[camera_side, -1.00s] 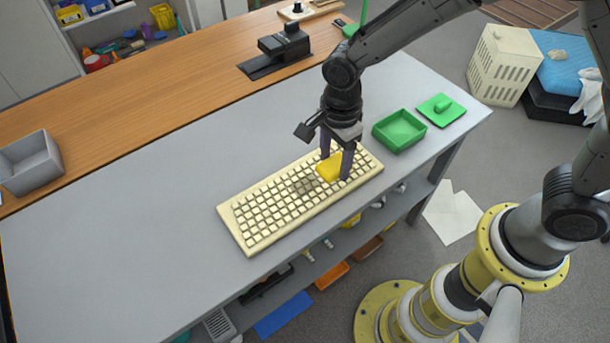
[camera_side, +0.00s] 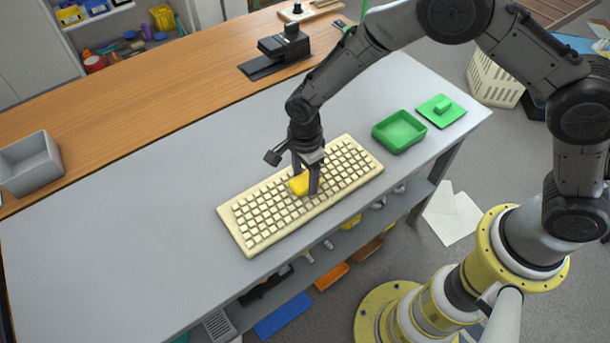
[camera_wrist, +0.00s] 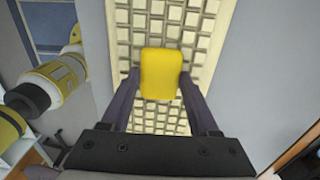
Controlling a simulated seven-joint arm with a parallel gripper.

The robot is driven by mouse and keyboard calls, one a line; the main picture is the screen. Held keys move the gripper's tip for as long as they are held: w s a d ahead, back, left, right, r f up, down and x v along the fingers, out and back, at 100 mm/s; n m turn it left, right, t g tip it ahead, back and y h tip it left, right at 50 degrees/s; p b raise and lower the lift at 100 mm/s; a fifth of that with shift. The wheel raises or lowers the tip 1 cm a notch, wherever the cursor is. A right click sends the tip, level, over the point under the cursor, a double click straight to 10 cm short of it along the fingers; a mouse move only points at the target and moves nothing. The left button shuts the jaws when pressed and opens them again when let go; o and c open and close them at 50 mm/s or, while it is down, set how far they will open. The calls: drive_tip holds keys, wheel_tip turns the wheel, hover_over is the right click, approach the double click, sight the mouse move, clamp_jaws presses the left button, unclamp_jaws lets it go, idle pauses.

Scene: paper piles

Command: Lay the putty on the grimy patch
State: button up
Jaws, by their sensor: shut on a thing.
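The yellow putty (camera_side: 298,185) is between the two fingers of my gripper (camera_side: 305,183), which is shut on it. In the wrist view the putty (camera_wrist: 161,73) shows as a rounded yellow block with a finger on each side. It is over the middle of the cream keyboard (camera_side: 262,218), which also shows in the wrist view (camera_wrist: 202,40). Whether the putty touches the keys or hangs just above them, I cannot tell. The grimy patch is not visible now; the putty and fingers cover the place where it showed earlier.
An empty green tray (camera_side: 400,131) and its green lid with a knob (camera_side: 441,110) are right of the keyboard. A grey bin (camera_side: 29,163) stands at the far left, and a black device (camera_side: 278,52) at the back. The grey tabletop left of the keyboard is clear.

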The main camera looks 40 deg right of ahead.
drive_tip(key=shift+f, duration=0.15)
drive_tip(key=o, duration=1.4)
